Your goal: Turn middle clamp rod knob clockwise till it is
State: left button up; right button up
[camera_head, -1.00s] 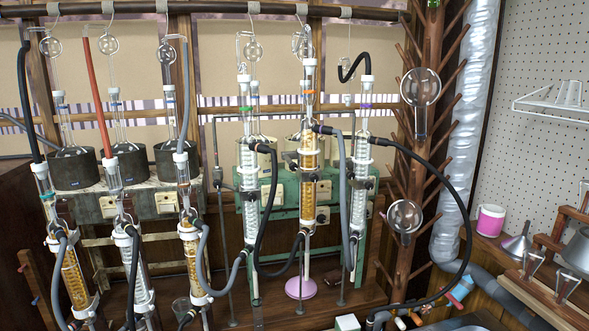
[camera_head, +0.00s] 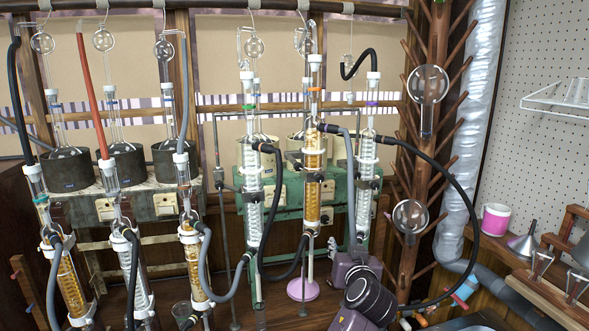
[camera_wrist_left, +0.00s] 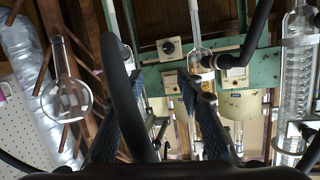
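The middle amber-filled condenser (camera_head: 313,148) of the green rack stands upright in the head view. A dark clamp (camera_head: 312,177) grips it; its rod knob is too small to make out. Neighbouring clear condensers (camera_head: 251,185) stand left and right (camera_head: 365,160). My left gripper (camera_head: 354,256) is low in front of the right condenser, below and right of the middle clamp. Its body partly hides its fingers there. The left wrist view, which looks upside down, shows the gripper (camera_wrist_left: 150,100) open, with nothing clearly held between the fingers. My right gripper is not in view.
Black hoses loop beside the middle condenser (camera_head: 266,215) and far out to the right (camera_head: 470,215). A wooden drying rack (camera_head: 440,45) holds round flasks (camera_head: 428,84) near my arm. A pink-based stand (camera_head: 302,290) is below the middle condenser. More glassware crowds the left.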

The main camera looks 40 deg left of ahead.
pick_arm(q)
notch_tip(320, 180, up, 9)
jog(key=s+a+n+y, duration=0.2)
jog(key=n, duration=0.1)
jog(key=n+y, duration=0.2)
jog(key=n, duration=0.2)
send_near(299, 168)
jog(key=w, duration=0.2)
jog(key=shift+g+y, duration=0.3)
jog(key=shift+g, duration=0.2)
jog(key=p+x, duration=0.1)
jog(key=x, duration=0.1)
jog(key=p+x, duration=0.1)
jog(key=x, duration=0.1)
jog(key=p+x, duration=0.1)
jog(key=x, duration=0.1)
jog(key=shift+s+a+r, duration=0.2)
jog(key=shift+a+r, duration=0.1)
jog(key=shift+a, duration=0.3)
jog(key=shift+w+a+f, duration=0.15)
jog(key=shift+w+a, duration=0.3)
jog(key=shift+a, duration=0.05)
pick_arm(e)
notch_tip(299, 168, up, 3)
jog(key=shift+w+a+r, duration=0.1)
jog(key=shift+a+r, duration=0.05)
pick_arm(q)
grip_shut()
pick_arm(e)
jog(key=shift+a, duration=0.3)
